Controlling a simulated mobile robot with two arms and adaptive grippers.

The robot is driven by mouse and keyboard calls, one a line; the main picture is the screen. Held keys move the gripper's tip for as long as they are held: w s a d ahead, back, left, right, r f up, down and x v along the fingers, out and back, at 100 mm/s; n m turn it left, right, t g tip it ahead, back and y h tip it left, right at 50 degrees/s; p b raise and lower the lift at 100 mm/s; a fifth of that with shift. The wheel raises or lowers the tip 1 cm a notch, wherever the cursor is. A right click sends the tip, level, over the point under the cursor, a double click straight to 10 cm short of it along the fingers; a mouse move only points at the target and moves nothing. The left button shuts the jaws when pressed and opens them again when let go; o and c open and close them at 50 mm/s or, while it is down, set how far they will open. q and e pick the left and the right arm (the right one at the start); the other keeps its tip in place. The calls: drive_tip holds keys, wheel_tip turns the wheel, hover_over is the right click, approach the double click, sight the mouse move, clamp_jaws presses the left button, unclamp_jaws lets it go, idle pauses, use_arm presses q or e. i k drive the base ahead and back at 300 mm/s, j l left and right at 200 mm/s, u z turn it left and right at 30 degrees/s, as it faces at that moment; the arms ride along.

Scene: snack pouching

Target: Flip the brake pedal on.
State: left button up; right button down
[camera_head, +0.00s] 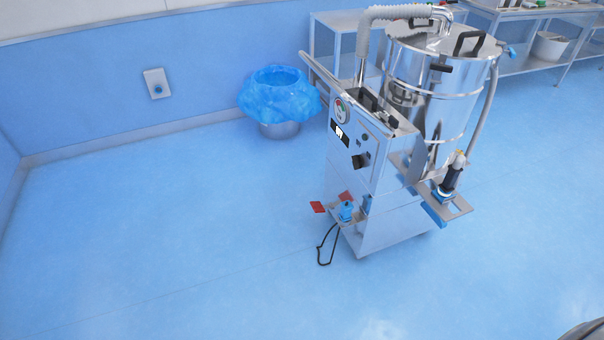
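A steel wheeled-looking machine (385,225) stands right of the middle, with a cabinet and a large lidded drum (435,85). Low on its left side are two small red flat tabs, one at the outer left (317,207) and one nearer the cabinet (345,197). A small blue part (345,211) sits beside them on a metal bracket. These red tabs may be the brake pedal, but they are too small to tell which one or its position. Neither of my grippers is in view.
A black cable loop (325,248) hangs to the floor below the bracket. A blue-lined bin (275,95) stands behind, by the wall. Steel tables (525,60) are at the back right. The blue floor (150,230) is clear at left and in front.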

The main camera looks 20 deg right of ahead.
sight(318, 206)
drive_tip(key=i, duration=1.5)
